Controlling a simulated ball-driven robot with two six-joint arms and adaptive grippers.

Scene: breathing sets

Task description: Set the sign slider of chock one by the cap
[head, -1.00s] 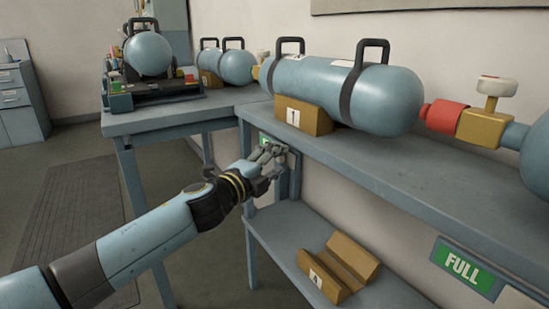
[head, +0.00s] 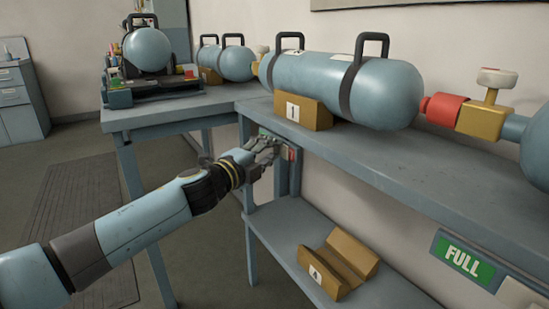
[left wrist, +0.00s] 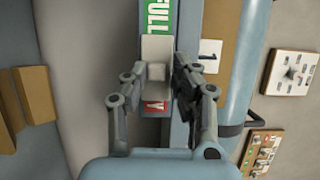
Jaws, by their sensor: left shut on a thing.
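Chock one (head: 318,118) is a wooden block labelled 1 on the shelf edge, under a blue cylinder (head: 335,88). Its sign sits on the front edge below. In the left wrist view, the sign slider (left wrist: 157,46) is a pale grey plate with a small raised cap (left wrist: 157,72). Green FULL lettering (left wrist: 157,14) shows beyond the slider, and a red part (left wrist: 155,106) shows on its near side. My left gripper (head: 268,145) is at the sign; its fingers (left wrist: 157,76) are closed on the cap from both sides. The right gripper is out of view.
Another sign showing green FULL (head: 465,262) is on the shelf edge at right. An empty chock labelled 4 (head: 338,265) lies on the lower shelf. A side table (head: 165,118) stands at left. Open floor lies left of my arm.

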